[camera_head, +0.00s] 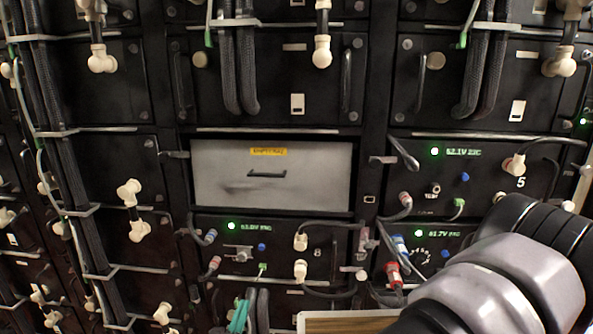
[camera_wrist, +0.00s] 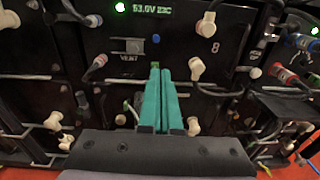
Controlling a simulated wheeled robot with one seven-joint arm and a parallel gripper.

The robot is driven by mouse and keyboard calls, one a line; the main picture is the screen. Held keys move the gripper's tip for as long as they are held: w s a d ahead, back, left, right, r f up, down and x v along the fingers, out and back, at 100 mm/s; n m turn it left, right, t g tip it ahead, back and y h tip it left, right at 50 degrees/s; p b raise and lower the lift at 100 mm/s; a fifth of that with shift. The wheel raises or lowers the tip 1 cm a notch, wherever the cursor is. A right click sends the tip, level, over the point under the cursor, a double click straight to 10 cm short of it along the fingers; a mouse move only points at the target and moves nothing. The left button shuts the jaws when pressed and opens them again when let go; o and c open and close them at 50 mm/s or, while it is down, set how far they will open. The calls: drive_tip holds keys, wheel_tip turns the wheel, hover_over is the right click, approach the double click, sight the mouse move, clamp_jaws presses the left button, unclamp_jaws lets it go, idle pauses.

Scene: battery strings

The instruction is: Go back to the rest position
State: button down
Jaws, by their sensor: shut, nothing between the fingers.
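My gripper (camera_wrist: 160,72) shows in the wrist view as two teal fingers side by side, shut and empty. They point at the front of battery module 8 (camera_wrist: 180,45), just below its switch. I cannot tell whether the tips touch the panel. In the head view my gripper (camera_head: 242,304) shows only as teal fingertips at the bottom edge, below the same module 8 (camera_head: 285,245). My arm fills the lower right of the head view.
Racks of black modules with cream connectors and braided cables fill the view. A grey blank panel (camera_head: 310,187) with a yellow label sits above module 8. Module 5 (camera_head: 480,160) is at right. Cables and red and blue plugs (camera_head: 393,271) stick out nearby.

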drive_tip(key=w+d+r+m+g+h, duration=0.1)
drive_tip(key=w+d+r+m+g, duration=0.2)
drive_tip(key=d+r+m+g, duration=0.45)
drive_tip(key=w+d+r+m+g+h, duration=0.1)
drive_tip(key=w+d+r+m+g, duration=0.25)
drive_tip(key=d+r+m, duration=0.5)
drive_tip(key=w+d+r+m+g, duration=0.3)
drive_tip(key=d+r+m+g, duration=0.3)
drive_tip(key=r+m, duration=0.4)
drive_tip(key=s+d+r+m+t+y, duration=0.2)
drive_tip(key=s+d+r+m, duration=0.1)
drive_tip(key=r, duration=0.4)
drive_tip(key=s+d+r+m+t+y, duration=0.2)
drive_tip(key=s+d+r+m, duration=0.1)
drive_tip(key=d+r+m, duration=0.2)
drive_tip(key=s+d+r+m+t+y, duration=0.1)
drive_tip(key=s+d+r+m+t, duration=0.1)
drive_tip(key=d+r, duration=0.6)
wheel_tip(320, 180, up, 3)
drive_tip(key=s+m, duration=0.1)
drive_tip(key=m, duration=0.1)
drive_tip(key=shift+s+r+m+y, duration=0.15)
drive_tip(key=shift+s+m+y, duration=0.25)
idle(1.3)
